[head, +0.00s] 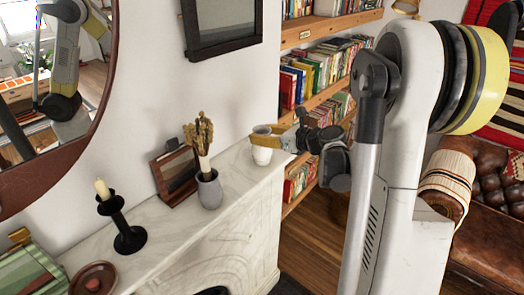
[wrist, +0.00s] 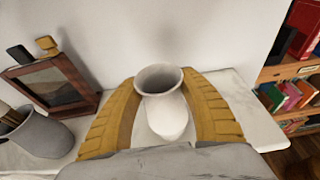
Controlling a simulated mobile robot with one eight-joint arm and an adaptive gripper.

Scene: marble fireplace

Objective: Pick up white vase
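The white vase (wrist: 168,117) stands upright near the right end of the marble mantel (wrist: 232,92), and it also shows in the head view (head: 262,155). My gripper (wrist: 160,82) reaches in with one yellow finger on each side of the vase. The fingers are apart. In the wrist view thin strips of mantel show between the fingers and the vase's body, while its rim comes close to both fingertips. In the head view a yellow finger crosses in front of the vase and hides part of it.
Left of the vase stand a grey vase (head: 209,190) with dried flowers, a framed picture (head: 174,176) and a black candlestick (head: 127,232). The wall is close behind. The mantel ends just right of the vase, with bookshelves (head: 318,78) beyond.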

